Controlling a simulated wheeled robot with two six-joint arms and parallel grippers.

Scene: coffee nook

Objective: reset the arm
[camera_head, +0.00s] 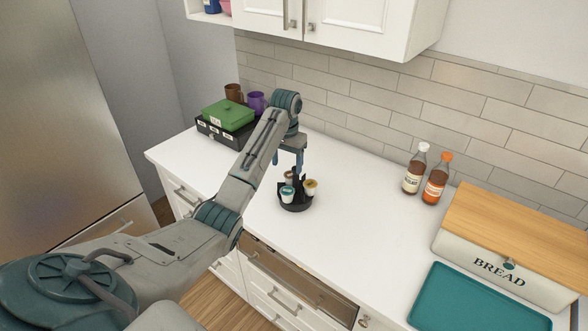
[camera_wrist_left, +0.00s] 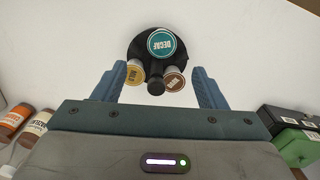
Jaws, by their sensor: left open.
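My left arm reaches in from the left in the head view. My left gripper (camera_head: 289,157) points down over the white counter, above and just behind a round black pod holder (camera_head: 296,205). The holder carries a teal-lidded pod, a gold-lidded pod (camera_head: 311,185) and a brown-lidded pod. In the left wrist view the gripper (camera_wrist_left: 158,85) is open, its two blue fingers apart with nothing gripped. The teal pod (camera_wrist_left: 162,42) reads DECAF and lies beyond the fingertips; the gold pod (camera_wrist_left: 134,72) and brown pod (camera_wrist_left: 174,79) show between the fingers. My right gripper is not in view.
A black box (camera_head: 222,136) with a green box (camera_head: 228,115) on it, plus brown and purple mugs, stand at the back left. Two syrup bottles (camera_head: 415,170) stand by the tiled wall. A bread box (camera_head: 505,262) and teal tray (camera_head: 470,302) are at right.

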